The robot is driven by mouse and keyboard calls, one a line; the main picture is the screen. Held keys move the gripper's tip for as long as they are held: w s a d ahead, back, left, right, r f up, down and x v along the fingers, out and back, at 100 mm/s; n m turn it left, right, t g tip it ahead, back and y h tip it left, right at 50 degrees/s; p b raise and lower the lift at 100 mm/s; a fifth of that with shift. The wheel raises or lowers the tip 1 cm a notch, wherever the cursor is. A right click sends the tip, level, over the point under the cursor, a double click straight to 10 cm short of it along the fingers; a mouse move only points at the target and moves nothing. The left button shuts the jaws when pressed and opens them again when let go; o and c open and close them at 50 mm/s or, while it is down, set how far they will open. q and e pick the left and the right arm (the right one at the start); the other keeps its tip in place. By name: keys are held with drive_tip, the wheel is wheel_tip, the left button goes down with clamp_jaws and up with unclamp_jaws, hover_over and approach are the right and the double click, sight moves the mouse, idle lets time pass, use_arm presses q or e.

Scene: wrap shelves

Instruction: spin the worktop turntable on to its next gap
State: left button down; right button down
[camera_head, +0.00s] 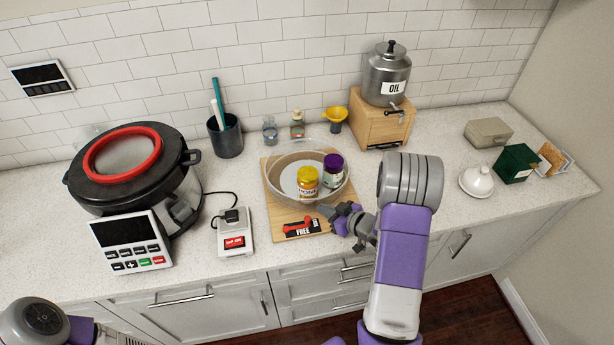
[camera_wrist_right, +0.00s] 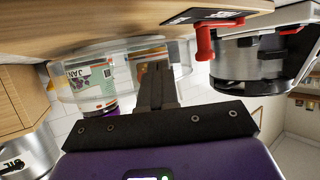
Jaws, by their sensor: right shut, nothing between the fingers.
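The turntable (camera_head: 280,193) is a round tray with a clear rim on a wooden board (camera_head: 282,222). A honey jar with a yellow lid (camera_head: 307,184) and a jar with a purple lid (camera_head: 333,168) stand in it. A red lever (camera_head: 297,224) lies on a black plate marked FREE at the board's front. My right gripper (camera_head: 326,211) is shut and empty at the turntable's front right. In the right wrist view, the shut fingers (camera_wrist_right: 156,72) overlap the clear rim (camera_wrist_right: 180,58); I cannot tell whether they touch. Part of my left arm shows at bottom left, its gripper out of view.
A black-and-red cooker (camera_head: 130,170), a keypad (camera_head: 130,243) and a small switch box (camera_head: 235,232) stand left. An oil urn (camera_head: 386,75) on a wooden stand (camera_head: 372,125) is behind right. A white dome (camera_head: 477,180) and green box (camera_head: 515,163) stand far right.

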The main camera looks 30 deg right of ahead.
sight(335, 196)
drive_tip(key=shift+w+d, duration=0.15)
drive_tip(key=shift+w, duration=0.35)
drive_tip(key=shift+d, duration=0.1)
drive_tip(key=shift+s+d, duration=0.2)
drive_tip(key=shift+d, duration=0.35)
drive_tip(key=shift+s+d, duration=0.2)
drive_tip(key=shift+d, duration=0.3)
drive_tip(key=shift+w+d, duration=0.15)
drive_tip(key=shift+d, duration=1.05)
drive_tip(key=shift+d, duration=1.05)
